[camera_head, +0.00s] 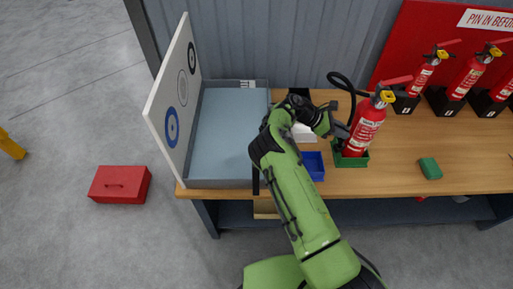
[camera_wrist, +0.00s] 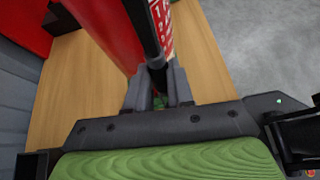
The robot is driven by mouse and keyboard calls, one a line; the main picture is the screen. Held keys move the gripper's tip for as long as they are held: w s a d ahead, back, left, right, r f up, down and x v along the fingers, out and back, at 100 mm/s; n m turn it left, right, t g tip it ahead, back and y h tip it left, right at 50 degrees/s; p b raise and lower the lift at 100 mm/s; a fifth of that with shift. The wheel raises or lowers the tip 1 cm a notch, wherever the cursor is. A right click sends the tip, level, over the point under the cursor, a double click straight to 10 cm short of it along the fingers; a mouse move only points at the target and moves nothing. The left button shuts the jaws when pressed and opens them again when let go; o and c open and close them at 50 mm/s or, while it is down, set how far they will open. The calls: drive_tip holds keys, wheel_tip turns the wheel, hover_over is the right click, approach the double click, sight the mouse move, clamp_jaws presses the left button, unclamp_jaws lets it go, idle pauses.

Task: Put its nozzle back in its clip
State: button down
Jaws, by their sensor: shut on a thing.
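A red fire extinguisher (camera_head: 366,129) stands upright in a green holder (camera_head: 360,160) on the workbench. Its black hose (camera_head: 336,77) arches up from the top and comes down on the left side. My gripper (camera_head: 343,130) is at the extinguisher's left side. In the wrist view, the grey fingers (camera_wrist: 158,88) are shut on the black nozzle (camera_wrist: 148,38), close along the red body (camera_wrist: 103,25). The nozzle's lower end is mostly hidden between the fingers. I cannot make out the clip in either view.
A blue bin (camera_head: 313,166) sits left of the holder, and a green block (camera_head: 430,168) lies to the right. Several more extinguishers (camera_head: 467,75) stand in black holders at the back right. A grey tray (camera_head: 228,183) and a target board (camera_head: 160,110) are at left.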

wheel_tip(320, 180, down, 4)
drive_tip(key=shift+r+b, duration=0.1)
drive_tip(key=shift+b, duration=0.8)
drive_tip(key=c, duration=0.9)
unclamp_jaws()
